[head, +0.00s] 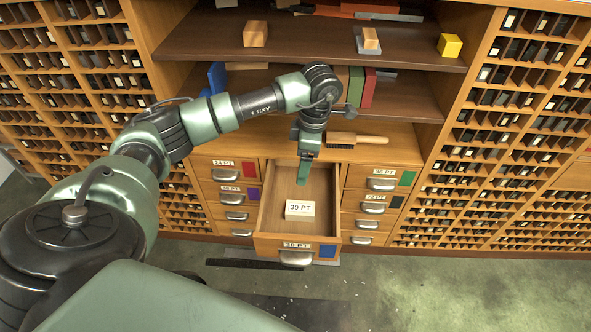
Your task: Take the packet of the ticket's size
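A small pale packet (300,210) marked "30 PT" lies in the pulled-out middle drawer (265,222). The drawer's front label seems to read "30 PT", beside a blue patch. My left gripper (303,178) points down over the back part of the drawer, behind the packet and apart from it. Its fingers are seen edge-on, so I cannot tell whether they are open or shut. Nothing shows hanging from it. My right gripper is not in view. I cannot make out a ticket.
Closed labelled drawers with metal pulls flank the open one. A brush (357,139) lies on the ledge behind it. Shelves above hold wooden blocks, a yellow cube (450,45) and books. Type racks stand on both sides. Floor in front is mostly clear.

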